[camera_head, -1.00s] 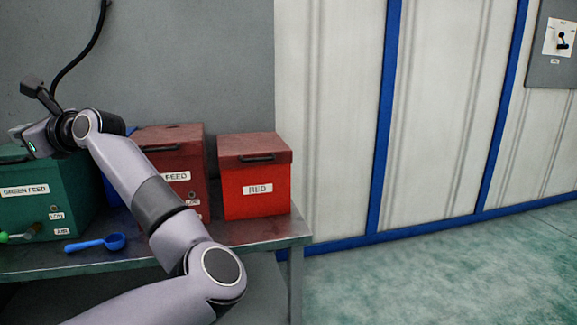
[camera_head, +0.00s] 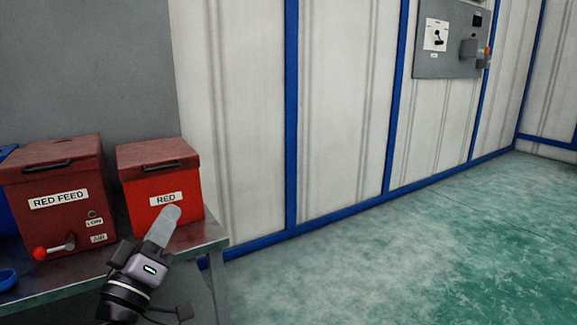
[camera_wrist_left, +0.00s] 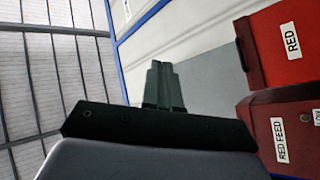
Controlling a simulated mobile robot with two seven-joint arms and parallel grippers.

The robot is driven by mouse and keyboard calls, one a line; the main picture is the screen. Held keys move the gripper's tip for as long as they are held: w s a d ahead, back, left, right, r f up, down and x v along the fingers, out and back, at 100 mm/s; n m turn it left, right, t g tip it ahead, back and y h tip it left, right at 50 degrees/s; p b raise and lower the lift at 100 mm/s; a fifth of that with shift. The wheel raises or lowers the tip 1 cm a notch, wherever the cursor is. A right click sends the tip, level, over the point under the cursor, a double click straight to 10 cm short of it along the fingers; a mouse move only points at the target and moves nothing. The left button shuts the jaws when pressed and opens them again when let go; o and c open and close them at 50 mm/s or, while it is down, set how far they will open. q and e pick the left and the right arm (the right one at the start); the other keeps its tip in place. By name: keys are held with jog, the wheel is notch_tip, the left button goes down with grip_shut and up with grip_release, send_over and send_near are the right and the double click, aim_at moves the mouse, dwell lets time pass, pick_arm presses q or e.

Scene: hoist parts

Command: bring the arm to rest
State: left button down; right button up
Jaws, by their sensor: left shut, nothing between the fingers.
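My left gripper (camera_head: 165,224) shows at the lower left of the head view, its fingers pointing up in front of the red box labelled RED (camera_head: 187,190). Its fingers are together and hold nothing. In the left wrist view the closed fingers (camera_wrist_left: 163,88) point up the picture, with the RED box (camera_wrist_left: 285,42) and the RED FEED box (camera_wrist_left: 285,130) to the right. The gripper hides a little of the bench edge. My right gripper is in neither view.
The RED FEED box (camera_head: 62,215) with a red-knobbed lever stands on the metal bench (camera_head: 205,238). A blue scoop (camera_head: 8,280) lies at the left edge. A grey control panel (camera_head: 450,40) hangs on the wall. The green floor (camera_head: 400,250) on the right is clear.

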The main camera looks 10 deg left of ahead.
pick_arm(q)
jog(key=s+d+f+m+g+h, duration=0.3)
jog(key=s+d+f+m+g, duration=0.25)
jog(key=s+d+f, duration=0.5)
jog(key=s+d+f+m+g+h, duration=0.35)
jog(key=s+d+f+g, duration=0.35)
jog(key=f, duration=0.6)
jog(key=s+a+r+y+p, duration=0.1)
jog(key=a+r+y+p, duration=0.2)
jog(key=p, duration=1.3)
jog(key=s+a+r+y+p, duration=0.2)
jog(key=a+r+p, duration=0.6)
jog(key=r+p, duration=0.5)
jog(key=y+p, duration=0.1)
jog(key=p, duration=0.3)
jog(key=shift+r, duration=0.25)
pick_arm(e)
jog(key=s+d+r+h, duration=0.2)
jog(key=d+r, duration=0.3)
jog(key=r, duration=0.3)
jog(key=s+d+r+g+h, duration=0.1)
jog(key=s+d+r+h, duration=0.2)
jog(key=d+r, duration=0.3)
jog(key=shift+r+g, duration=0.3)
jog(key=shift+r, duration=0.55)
